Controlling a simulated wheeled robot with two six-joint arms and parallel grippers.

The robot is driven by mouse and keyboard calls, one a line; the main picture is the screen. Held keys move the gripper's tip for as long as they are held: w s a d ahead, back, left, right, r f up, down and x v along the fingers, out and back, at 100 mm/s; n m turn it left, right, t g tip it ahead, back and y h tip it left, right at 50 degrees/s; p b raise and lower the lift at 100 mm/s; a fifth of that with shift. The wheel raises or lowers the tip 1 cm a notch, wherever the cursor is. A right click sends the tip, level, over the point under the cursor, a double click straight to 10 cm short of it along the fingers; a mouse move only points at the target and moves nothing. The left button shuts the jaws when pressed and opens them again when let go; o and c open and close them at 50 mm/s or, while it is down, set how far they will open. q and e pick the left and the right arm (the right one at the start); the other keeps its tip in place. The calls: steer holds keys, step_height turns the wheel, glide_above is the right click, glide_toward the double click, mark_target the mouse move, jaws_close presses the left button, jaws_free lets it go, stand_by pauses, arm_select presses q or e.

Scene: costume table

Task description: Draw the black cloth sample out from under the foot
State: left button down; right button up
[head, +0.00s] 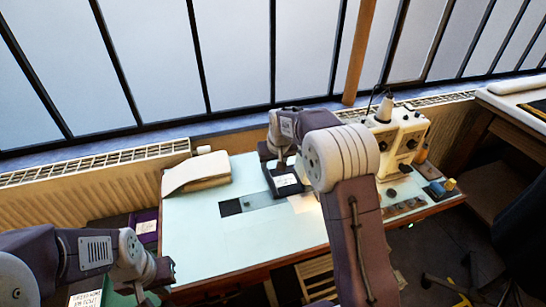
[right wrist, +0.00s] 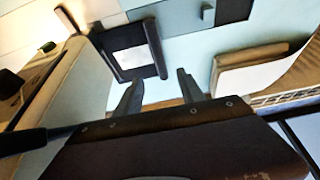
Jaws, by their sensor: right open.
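A flat black square (head: 231,207), which looks like the black cloth sample, lies on the table at the left end of a grey strip (head: 262,200). The right wrist view shows it cut off at the top edge (right wrist: 235,10). I cannot make out a foot resting on it. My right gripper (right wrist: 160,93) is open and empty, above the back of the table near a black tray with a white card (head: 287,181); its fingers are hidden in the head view. My left gripper (head: 158,283) is low at the table's left front, away from the cloth; its jaw opening is unclear.
A cream sewing machine (head: 400,135) stands at the table's right end. A beige folded stack (head: 196,173) lies at the back left. A ribbed radiator (head: 90,168) runs behind. The front left tabletop (head: 200,250) is clear. My right arm hides part of the table.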

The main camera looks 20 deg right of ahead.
mark_target(270, 180)
steer(key=x, duration=0.7)
steer(key=s+b+x, duration=0.1)
steer(key=x, duration=0.2)
steer(key=shift+w+f, duration=0.1)
steer(key=shift+f, duration=0.25)
jaws_close()
